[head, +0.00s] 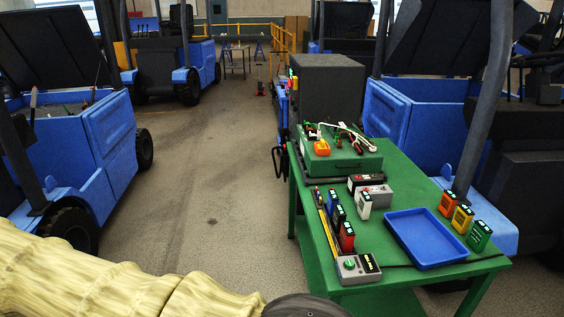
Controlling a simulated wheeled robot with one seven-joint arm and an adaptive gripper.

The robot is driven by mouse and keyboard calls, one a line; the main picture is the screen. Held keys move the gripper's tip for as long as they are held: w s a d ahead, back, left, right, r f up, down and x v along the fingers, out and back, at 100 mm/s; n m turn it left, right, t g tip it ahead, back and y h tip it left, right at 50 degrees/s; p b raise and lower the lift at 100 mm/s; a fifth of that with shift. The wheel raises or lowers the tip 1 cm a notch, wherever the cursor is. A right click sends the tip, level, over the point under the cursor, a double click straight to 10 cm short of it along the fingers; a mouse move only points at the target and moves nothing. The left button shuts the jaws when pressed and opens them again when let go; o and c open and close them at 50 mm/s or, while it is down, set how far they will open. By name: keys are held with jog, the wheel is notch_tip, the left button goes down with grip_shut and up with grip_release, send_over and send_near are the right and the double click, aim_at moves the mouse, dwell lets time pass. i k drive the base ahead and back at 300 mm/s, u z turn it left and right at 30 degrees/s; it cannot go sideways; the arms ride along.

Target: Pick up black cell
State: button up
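A green table (421,177) stands to the right of centre. On it is a row of small upright cells: a dark blue one (333,201), a darker one (340,213) and a red one (347,238). A white cell (364,206) stands just to their right. Which dark piece is the black cell is too small to tell surely. Orange (447,204), yellow (462,218) and green (479,236) cells stand along the right edge. My arm crosses the lower left; my gripper is not visible.
An empty blue tray (425,238) lies on the table's right half. A grey box with a green button (358,267) sits at the front edge. A green case with cables (342,162) is at the back. Blue forklifts flank the table and aisle; the floor (215,180) between is clear.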

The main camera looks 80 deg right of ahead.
aim_at(340, 214)
jog(key=u, duration=0.15)
jog(key=k, duration=1.15)
jog(key=z, duration=0.85)
